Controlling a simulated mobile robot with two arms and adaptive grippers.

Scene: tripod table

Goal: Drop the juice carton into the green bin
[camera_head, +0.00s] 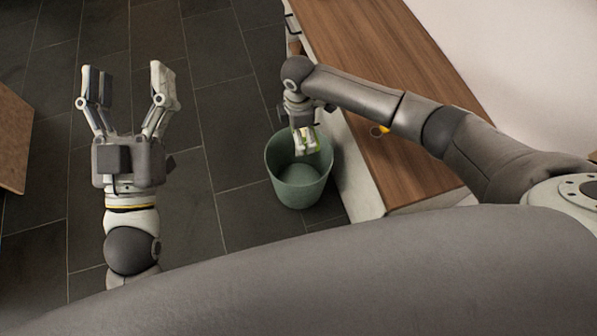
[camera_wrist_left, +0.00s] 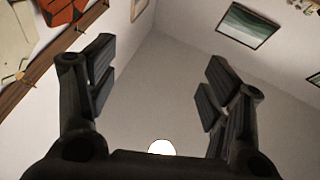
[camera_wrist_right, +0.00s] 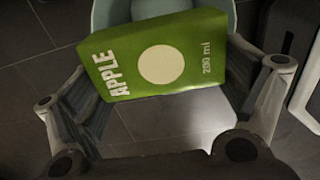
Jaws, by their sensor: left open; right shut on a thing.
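The green and white juice carton (camera_wrist_right: 158,62), printed "APPLE" and "200 ml", is held between the fingers of my right gripper (camera_wrist_right: 160,95). In the head view the carton (camera_head: 307,141) is over the opening of the green bin (camera_head: 300,188), near the bin's far rim. Part of the bin's rim (camera_wrist_right: 110,12) shows behind the carton in the right wrist view. The inside of the bin that shows looks empty. My left gripper (camera_head: 128,88) is open and empty, fingers pointing up, well left of the bin.
A wooden-topped counter (camera_head: 385,60) with white sides stands right of the bin. A small yellow item (camera_head: 379,130) is on it, partly hidden by my right arm. Dark tiled floor (camera_head: 225,130) is clear left of the bin. A wooden edge (camera_head: 12,140) is at far left.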

